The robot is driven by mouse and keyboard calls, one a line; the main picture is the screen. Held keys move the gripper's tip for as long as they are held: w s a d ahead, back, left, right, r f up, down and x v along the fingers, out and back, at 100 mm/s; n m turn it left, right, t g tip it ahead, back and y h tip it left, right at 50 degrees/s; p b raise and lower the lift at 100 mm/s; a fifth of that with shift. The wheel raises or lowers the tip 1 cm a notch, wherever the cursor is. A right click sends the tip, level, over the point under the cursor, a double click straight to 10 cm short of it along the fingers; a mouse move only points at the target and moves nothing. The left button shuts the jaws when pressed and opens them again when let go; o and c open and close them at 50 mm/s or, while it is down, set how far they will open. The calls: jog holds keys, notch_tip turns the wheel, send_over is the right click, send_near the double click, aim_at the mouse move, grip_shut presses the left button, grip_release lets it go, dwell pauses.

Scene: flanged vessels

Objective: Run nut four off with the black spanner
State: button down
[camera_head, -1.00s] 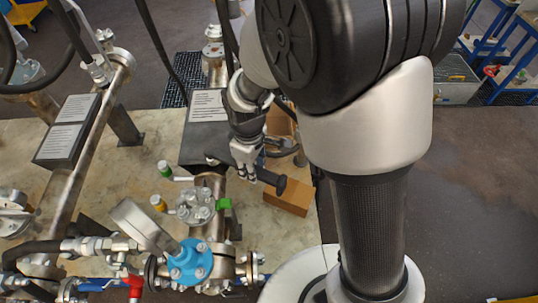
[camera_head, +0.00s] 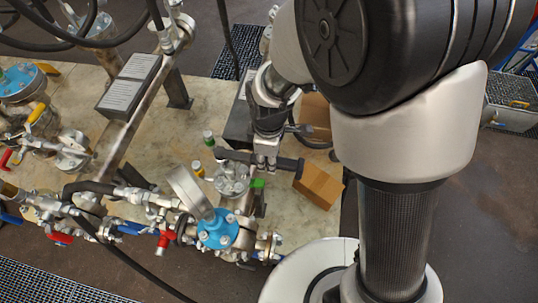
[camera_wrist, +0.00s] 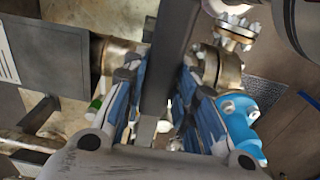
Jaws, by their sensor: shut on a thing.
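My gripper (camera_head: 266,160) is shut on the black spanner (camera_head: 288,163). The spanner lies sideways in the head view, with one end left of the gripper and the other to the right, over a cardboard box. In the wrist view it is a dark bar (camera_wrist: 172,45) between the blue finger pads of my gripper (camera_wrist: 159,98). A flanged vessel top (camera_head: 232,180) with several nuts stands just below the spanner's left part. A green tag (camera_head: 257,183) sits at its right side. I cannot tell which is nut four, nor whether the spanner touches any nut.
A cardboard box (camera_head: 320,187) stands right of the vessel. A pipe with a sign plate (camera_head: 128,86) crosses at left.

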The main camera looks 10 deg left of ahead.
jog(key=shift+d+f+b, duration=0.1)
jog(key=shift+f+b, duration=0.2)
jog(key=shift+f, duration=0.35)
jog(key=shift+f+b, duration=1.05)
jog(key=shift+f, duration=0.2)
jog(key=shift+w, duration=0.1)
